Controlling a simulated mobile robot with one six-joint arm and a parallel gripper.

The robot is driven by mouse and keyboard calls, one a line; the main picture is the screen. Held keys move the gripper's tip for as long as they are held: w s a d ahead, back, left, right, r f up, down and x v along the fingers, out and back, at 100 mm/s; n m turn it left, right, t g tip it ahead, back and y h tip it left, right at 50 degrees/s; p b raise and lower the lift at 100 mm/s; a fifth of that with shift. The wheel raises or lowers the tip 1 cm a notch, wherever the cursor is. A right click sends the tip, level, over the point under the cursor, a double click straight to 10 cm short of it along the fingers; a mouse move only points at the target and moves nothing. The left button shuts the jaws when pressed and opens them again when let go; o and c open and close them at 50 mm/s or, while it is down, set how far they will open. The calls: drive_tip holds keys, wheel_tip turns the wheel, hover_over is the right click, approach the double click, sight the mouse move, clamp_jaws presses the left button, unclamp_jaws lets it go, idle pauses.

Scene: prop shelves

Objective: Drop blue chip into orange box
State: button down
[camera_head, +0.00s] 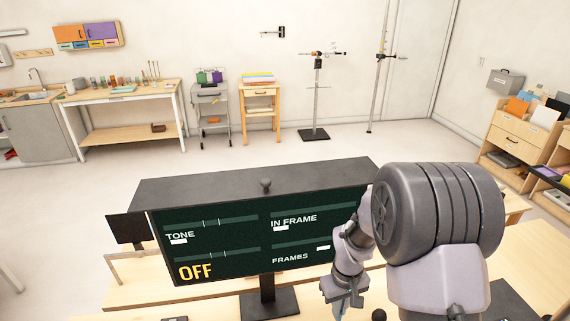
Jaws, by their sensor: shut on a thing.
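My arm comes in at the lower right, and its end with my gripper (344,299) points down at the bottom edge, right of the dark display. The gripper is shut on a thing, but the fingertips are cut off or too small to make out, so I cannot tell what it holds. No blue chip is clearly visible. No orange box can be made out for certain; a small orange item (517,106) stands on the wooden shelf unit at the far right.
A large dark display (225,237) reading OFF stands on the light wooden table (130,292) close in front of me. Behind it the pale floor is open. A workbench (125,97), a grey cart (210,100) and stands line the back wall. A wooden drawer unit (515,145) is at right.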

sight(338, 320)
drive_tip(key=f+b, duration=0.1)
drive_tip(key=f, duration=0.1)
drive_tip(key=f+b, duration=0.1)
drive_tip(key=f, duration=0.1)
drive_tip(key=f+b, duration=0.2)
drive_tip(key=shift+s+d, duration=0.1)
drive_tip(key=shift+s, duration=0.15)
drive_tip(key=shift+r, duration=0.1)
drive_tip(key=c, duration=1.5)
unclamp_jaws()
wheel_tip(338, 320, up, 18)
drive_tip(key=p, duration=0.4)
drive_tip(key=shift+f, duration=0.25)
